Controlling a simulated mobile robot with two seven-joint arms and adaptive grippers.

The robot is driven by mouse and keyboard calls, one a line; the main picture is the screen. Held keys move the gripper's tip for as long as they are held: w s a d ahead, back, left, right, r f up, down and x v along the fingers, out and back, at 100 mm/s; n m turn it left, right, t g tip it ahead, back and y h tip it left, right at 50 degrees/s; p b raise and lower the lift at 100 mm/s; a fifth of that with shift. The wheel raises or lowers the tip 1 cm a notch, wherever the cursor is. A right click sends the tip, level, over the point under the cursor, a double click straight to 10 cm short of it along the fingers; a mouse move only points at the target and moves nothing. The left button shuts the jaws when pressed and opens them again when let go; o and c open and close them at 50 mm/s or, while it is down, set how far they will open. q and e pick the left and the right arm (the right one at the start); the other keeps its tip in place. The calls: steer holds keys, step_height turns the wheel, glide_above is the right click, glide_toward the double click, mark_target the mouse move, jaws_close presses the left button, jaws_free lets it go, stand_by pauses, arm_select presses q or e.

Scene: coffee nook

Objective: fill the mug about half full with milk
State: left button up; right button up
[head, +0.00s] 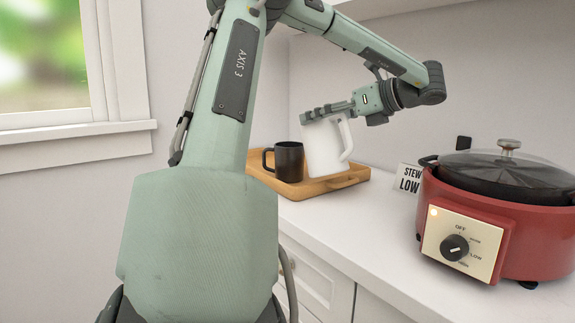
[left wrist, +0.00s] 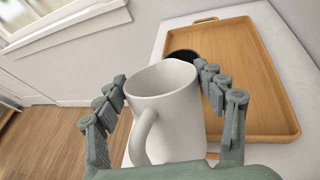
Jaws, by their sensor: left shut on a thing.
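A white pitcher (head: 322,148) with a side handle is held in my left gripper (head: 312,114), whose fingers close around it near the rim. It leans slightly, beside and to the right of the black mug (head: 289,161), over the wooden tray (head: 338,182). In the left wrist view the pitcher (left wrist: 168,110) sits between both fingers, open top showing; I cannot make out milk inside. The mug (left wrist: 182,53) is partly hidden behind it there. The mug stands upright on the tray; its contents are not visible. My right gripper is not in view.
A red slow cooker (head: 505,215) with a dark lid stands on the counter at right. A small "STEW LOW" sign (head: 409,179) is beside it. The white counter (head: 345,220) in front of the tray is clear. Much of the tray (left wrist: 258,90) is bare.

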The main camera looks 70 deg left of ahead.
arm_select(q)
steer(key=shift+s+a+b, duration=0.1)
steer(key=shift+s+a, duration=0.1)
steer(key=shift+a, duration=0.5)
steer(key=shift+s+a+b, duration=0.15)
steer(key=shift+s+a, duration=0.1)
steer(key=shift+a, duration=0.4)
steer(key=shift+s+a+b, duration=0.1)
steer(key=shift+s+a, duration=0.1)
steer(key=shift+a, duration=0.5)
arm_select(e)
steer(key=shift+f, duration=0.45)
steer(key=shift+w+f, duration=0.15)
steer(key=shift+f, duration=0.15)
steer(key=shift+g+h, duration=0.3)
